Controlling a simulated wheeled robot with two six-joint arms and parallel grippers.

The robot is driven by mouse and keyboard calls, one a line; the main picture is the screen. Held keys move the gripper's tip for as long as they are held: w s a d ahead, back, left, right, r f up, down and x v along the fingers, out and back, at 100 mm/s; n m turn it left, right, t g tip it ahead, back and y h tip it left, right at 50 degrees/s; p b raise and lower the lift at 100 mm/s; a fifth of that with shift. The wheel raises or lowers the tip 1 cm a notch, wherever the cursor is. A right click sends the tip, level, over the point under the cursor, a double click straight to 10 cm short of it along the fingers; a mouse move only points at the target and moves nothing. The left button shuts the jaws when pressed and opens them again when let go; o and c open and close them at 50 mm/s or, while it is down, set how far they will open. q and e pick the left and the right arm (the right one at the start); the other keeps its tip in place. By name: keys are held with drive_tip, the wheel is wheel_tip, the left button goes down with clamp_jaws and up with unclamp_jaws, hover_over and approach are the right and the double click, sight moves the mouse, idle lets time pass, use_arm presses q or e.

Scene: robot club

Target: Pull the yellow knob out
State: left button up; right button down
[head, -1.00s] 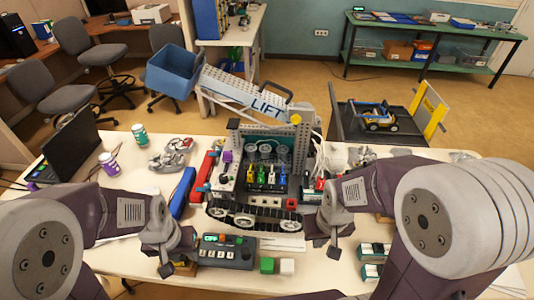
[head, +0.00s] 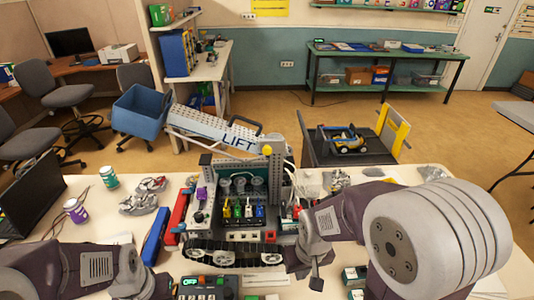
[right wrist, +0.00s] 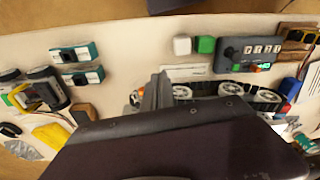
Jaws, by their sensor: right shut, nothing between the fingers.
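The tracked model machine (head: 235,251) stands on the table with the LIFT arm behind it. A small round yellow knob (head: 266,150) sits high on its grey post, at the right end of the LIFT arm. A yellow lever (head: 227,212) also stands in the row of coloured levers on its front. My right gripper (head: 316,284) is shut and empty, low in front of the machine's right end, well apart from the yellow knob. It also shows in the right wrist view (right wrist: 160,92), where the knob cannot be made out. My left gripper's fingers are cut off at the bottom edge.
A control box (head: 207,288) lies in front of the machine; the right wrist view shows green (right wrist: 205,44) and white (right wrist: 182,45) cubes beside it. A blue bar (head: 156,236) and a red bar (head: 178,212) lie left of the machine. Teal-ended modules (right wrist: 76,52) lie nearby.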

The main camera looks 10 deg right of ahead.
drive_tip(key=c, duration=1.9)
unclamp_jaws()
drive_tip(key=o, duration=0.8)
drive_tip(key=w+t, duration=0.1)
drive_tip(key=w, duration=0.1)
drive_tip(key=w+r+t, duration=0.1)
drive_tip(key=w, duration=0.1)
drive_tip(key=w+r+t, duration=0.1)
drive_tip(key=w, duration=0.2)
drive_tip(key=shift+w+a+n, duration=0.1)
drive_tip(key=shift+a+n, duration=0.1)
drive_tip(key=shift+n, duration=0.2)
use_arm(q)
wheel_tip(320, 180, down, 15)
drive_tip(key=b, duration=1.5)
drive_tip(key=shift+r, duration=0.25)
use_arm(e)
drive_tip(key=shift+o, duration=0.2)
drive_tip(key=m+t+h, duration=0.3)
drive_tip(key=t+h, duration=0.1)
drive_tip(key=t, duration=0.9)
approach(267, 151)
drive_tip(key=x, duration=0.8)
drive_tip(key=shift+w+d+f, duration=0.1)
drive_tip(key=shift+w, duration=0.15)
